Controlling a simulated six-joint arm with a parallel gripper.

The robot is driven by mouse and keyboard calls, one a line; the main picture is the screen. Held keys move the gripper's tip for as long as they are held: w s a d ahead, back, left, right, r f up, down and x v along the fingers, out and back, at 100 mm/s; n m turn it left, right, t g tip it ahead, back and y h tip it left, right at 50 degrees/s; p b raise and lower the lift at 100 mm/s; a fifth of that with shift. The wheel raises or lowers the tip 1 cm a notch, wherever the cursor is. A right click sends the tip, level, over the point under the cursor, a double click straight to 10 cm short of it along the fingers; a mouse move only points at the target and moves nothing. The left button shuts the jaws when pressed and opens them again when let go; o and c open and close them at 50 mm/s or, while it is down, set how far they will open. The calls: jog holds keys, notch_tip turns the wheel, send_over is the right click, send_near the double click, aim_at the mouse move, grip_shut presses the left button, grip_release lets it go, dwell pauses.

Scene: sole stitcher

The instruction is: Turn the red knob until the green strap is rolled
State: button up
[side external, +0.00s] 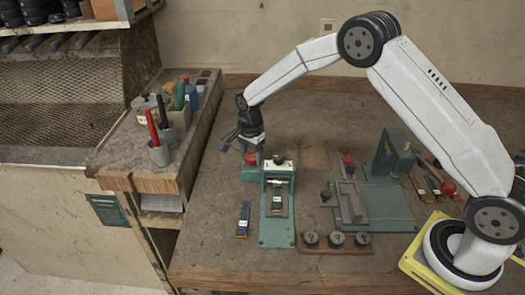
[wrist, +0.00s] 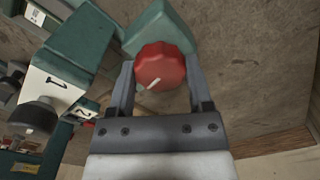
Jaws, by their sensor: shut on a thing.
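The red knob (wrist: 161,66) sits between the two fingers of my gripper (wrist: 158,82) in the wrist view, with a white mark pointing to its lower left. My gripper is shut on the knob. In the side view my gripper (side external: 250,150) reaches down to the knob (side external: 251,158), which sits on the left side of a green machine (side external: 277,235). A small strap with a green part (side external: 277,203) lies on the machine's front bed. How far the strap is rolled is too small to tell.
A second green machine (side external: 388,205) stands to the right. A wooden rack with dark round knobs (side external: 335,250) lies in front. A small blue and yellow item (side external: 243,218) lies left of the first machine. Cups of tools (side external: 159,153) stand on the left bench.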

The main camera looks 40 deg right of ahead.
aim_at(251, 155)
jog(key=m, duration=1.1)
jog(key=shift+m, duration=0.4)
jog(key=o, duration=1.3)
jog(key=shift+r, duration=3.95)
